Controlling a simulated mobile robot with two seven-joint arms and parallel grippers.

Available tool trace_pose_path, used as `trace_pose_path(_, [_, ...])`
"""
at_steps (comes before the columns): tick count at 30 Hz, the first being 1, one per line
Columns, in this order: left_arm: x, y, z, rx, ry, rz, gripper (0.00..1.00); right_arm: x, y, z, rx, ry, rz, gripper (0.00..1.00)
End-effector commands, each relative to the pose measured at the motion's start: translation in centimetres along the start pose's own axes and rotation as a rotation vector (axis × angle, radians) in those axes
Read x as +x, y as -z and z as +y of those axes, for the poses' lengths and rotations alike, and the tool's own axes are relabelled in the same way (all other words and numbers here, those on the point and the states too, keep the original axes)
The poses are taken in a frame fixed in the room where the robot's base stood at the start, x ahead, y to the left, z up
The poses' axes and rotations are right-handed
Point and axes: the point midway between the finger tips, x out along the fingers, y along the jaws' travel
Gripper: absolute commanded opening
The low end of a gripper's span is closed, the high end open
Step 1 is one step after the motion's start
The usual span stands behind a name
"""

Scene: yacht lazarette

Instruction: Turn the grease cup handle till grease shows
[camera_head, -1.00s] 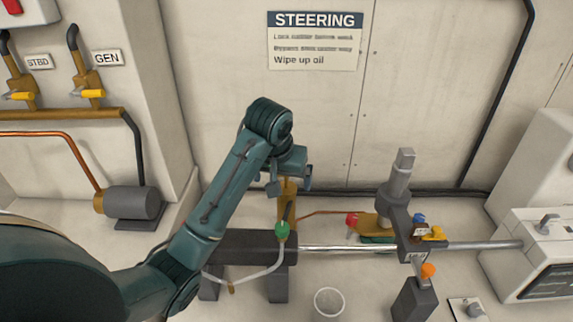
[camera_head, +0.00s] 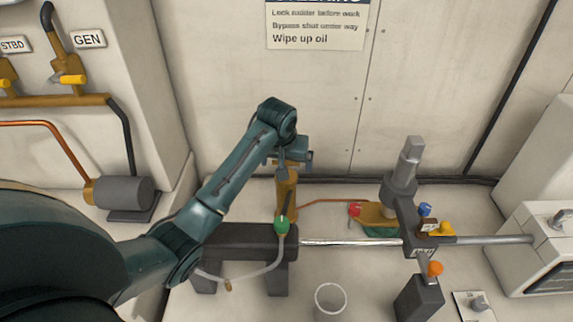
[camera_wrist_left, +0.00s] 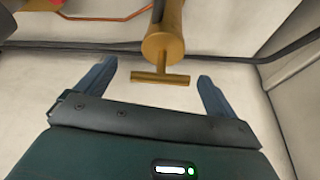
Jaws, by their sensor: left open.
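The brass grease cup (camera_head: 286,192) stands upright at the back end of the dark cylinder block. In the left wrist view its round brass body (camera_wrist_left: 163,42) ends in a T-shaped handle (camera_wrist_left: 160,78). My left gripper (camera_head: 290,160) is at the cup's top in the head view and covers part of it. In the left wrist view, the open fingers (camera_wrist_left: 155,75) are on either side of the T handle, with a gap on both sides. I cannot see any grease. My right gripper is not in view.
A green knob (camera_head: 282,226) with a pale hose is in front of the cup. A steel rod (camera_head: 350,242) runs right to a tiller post (camera_head: 403,172). A white cup (camera_head: 330,300) stands on the floor. A grey motor (camera_head: 124,193) is at left.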

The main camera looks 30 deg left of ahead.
Motion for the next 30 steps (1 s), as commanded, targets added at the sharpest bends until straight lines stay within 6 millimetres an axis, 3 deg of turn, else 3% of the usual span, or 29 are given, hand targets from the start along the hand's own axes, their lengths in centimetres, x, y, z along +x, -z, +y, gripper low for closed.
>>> trace_pose_path(6, [2.1,0.0,0.0,0.0,0.0,-0.001,0.94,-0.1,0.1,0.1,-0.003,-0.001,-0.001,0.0])
trace_pose_path(16, [2.4,0.0,0.0,0.0,0.0,0.0,0.94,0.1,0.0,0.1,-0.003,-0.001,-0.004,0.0])
trace_pose_path(30, [2.4,0.0,0.1,0.001,-0.001,0.0,0.56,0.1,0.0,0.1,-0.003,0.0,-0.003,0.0])
